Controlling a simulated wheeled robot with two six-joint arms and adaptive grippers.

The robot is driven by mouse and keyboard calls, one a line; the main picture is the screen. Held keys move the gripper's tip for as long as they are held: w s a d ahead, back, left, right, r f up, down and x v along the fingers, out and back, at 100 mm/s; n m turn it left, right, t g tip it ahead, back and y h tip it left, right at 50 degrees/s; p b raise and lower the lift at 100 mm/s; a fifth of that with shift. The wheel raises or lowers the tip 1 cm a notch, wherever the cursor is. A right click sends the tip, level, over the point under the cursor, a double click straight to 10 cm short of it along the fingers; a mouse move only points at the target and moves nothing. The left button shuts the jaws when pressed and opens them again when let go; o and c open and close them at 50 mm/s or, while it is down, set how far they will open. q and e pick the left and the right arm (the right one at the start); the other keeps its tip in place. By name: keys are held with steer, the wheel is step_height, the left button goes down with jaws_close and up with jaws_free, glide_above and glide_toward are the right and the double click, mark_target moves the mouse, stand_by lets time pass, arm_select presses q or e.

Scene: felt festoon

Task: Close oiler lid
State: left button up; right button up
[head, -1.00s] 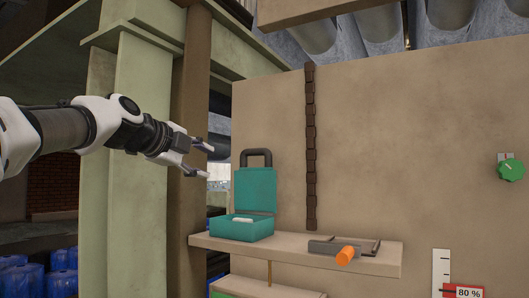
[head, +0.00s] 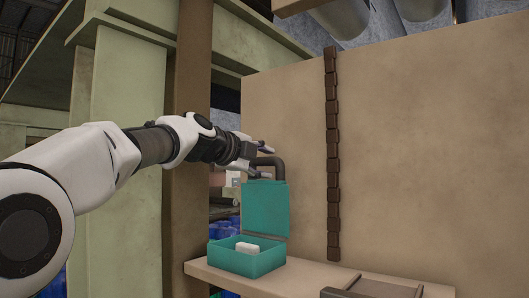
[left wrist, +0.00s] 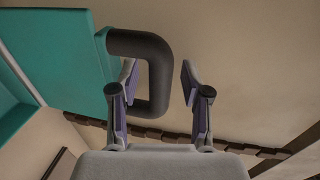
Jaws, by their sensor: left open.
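The oiler is a teal box (head: 248,262) on a wall shelf, with a small white block (head: 247,247) inside it. Its teal lid (head: 266,207) stands upright, open, and also shows in the left wrist view (left wrist: 60,50). A dark looped handle (head: 280,165) tops the lid. My left gripper (head: 263,160) is open at the handle. In the left wrist view the handle's outer bar (left wrist: 160,78) lies between the two fingers (left wrist: 159,72), with one fingertip at the loop's opening. I cannot tell whether either finger touches it. My right gripper is not in view.
The beige shelf (head: 310,275) runs right from the box to a grey-brown fixture (head: 372,288). A dark brown chain-like strip (head: 332,170) hangs on the beige panel (head: 430,170) behind. A brown post (head: 188,200) stands left of the box.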

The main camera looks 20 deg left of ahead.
arm_select(q)
steer(key=shift+w+d+f, duration=0.15)
steer(key=shift+w+d, duration=0.05)
steer(key=shift+w, duration=0.35)
steer(key=shift+s+a, duration=0.1)
steer(key=shift+s, duration=0.25)
steer(key=shift+s+a+r, duration=0.15)
steer(key=shift+s+r, duration=0.1)
steer(key=shift+s, duration=0.2)
jaws_close()
steer(key=shift+w+f, duration=0.15)
steer(key=shift+w, duration=0.25)
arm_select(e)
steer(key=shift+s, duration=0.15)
arm_select(q)
steer(key=shift+s+f+b, duration=0.1)
steer(key=shift+s+b, duration=0.1)
steer(key=shift+b, duration=0.15)
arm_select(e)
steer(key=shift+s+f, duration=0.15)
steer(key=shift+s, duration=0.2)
